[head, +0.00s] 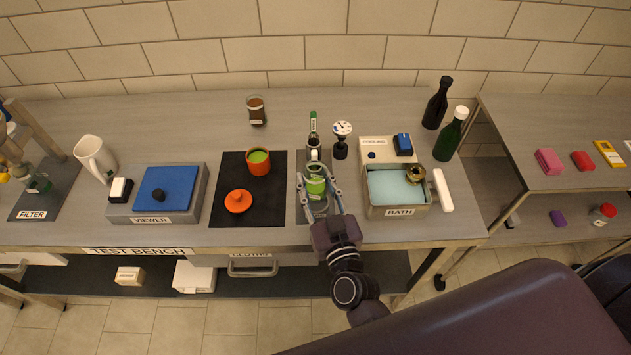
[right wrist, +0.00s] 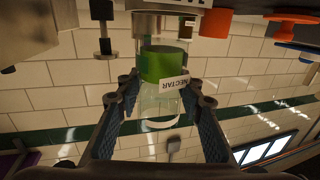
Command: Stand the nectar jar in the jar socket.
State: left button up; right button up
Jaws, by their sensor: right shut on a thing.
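The nectar jar (head: 316,184) is clear glass with green contents. My right gripper (head: 317,184) is shut on it over a narrow grey stand (head: 304,214) on the bench. In the right wrist view, which looks upside down, the jar (right wrist: 164,66) with its NECTAR label is between the two fingers (right wrist: 163,105). Its base end meets or overlaps a silvery cylindrical piece (right wrist: 150,24), perhaps the socket. I cannot tell whether the base is inside it or just above. The jar looks roughly upright. My left gripper is out of view.
Right of the jar stand are the BATH tray (head: 399,211) and COOLING box (head: 374,144). Left is a black mat (head: 265,215) with an orange cup (head: 258,161) and orange lid (head: 238,201).

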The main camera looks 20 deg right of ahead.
aim_at(319, 202)
jog(key=shift+f+b, duration=0.3)
jog(key=shift+f, duration=0.35)
jog(key=shift+f+b, duration=0.55)
jog(key=shift+b, duration=0.1)
jog(key=shift+f+b, duration=0.55)
jog(key=shift+f, duration=0.2)
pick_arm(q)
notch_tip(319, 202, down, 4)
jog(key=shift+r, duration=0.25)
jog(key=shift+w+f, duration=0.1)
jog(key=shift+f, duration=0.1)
pick_arm(e)
jog(key=shift+f, duration=0.45)
jog(key=o, duration=1.5)
jog(key=shift+c, duration=0.2)
